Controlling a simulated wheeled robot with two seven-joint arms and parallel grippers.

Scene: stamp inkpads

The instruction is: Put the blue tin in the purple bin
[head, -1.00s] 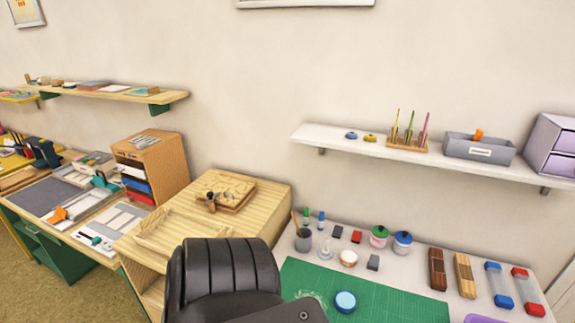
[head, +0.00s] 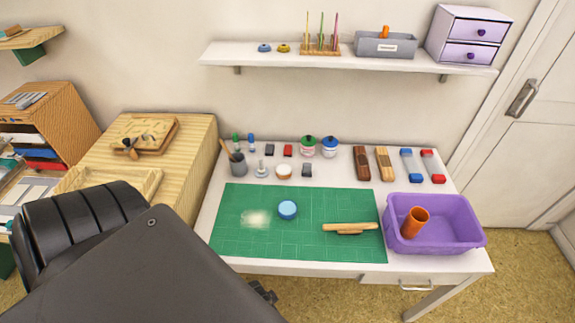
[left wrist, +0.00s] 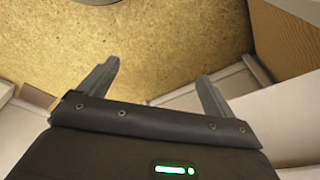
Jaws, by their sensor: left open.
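The blue tin (head: 287,210), a low round light-blue one, sits on the green cutting mat (head: 230,200) near its middle. The purple bin (head: 450,236) stands at the right end of the white table, and an orange cup (head: 414,222) is inside it. My left arm fills the lower left of the head view, apart from the tin. In the left wrist view my left gripper (left wrist: 158,85) has its fingers spread with nothing between them, above the tan floor. My right gripper is in no view.
A pale smudge (head: 256,218) is left of the tin. Jars, blocks and a grey cup (head: 238,164) line the table's back. A shelf (head: 340,62) hangs above. A wooden cabinet (head: 190,170) adjoins the left.

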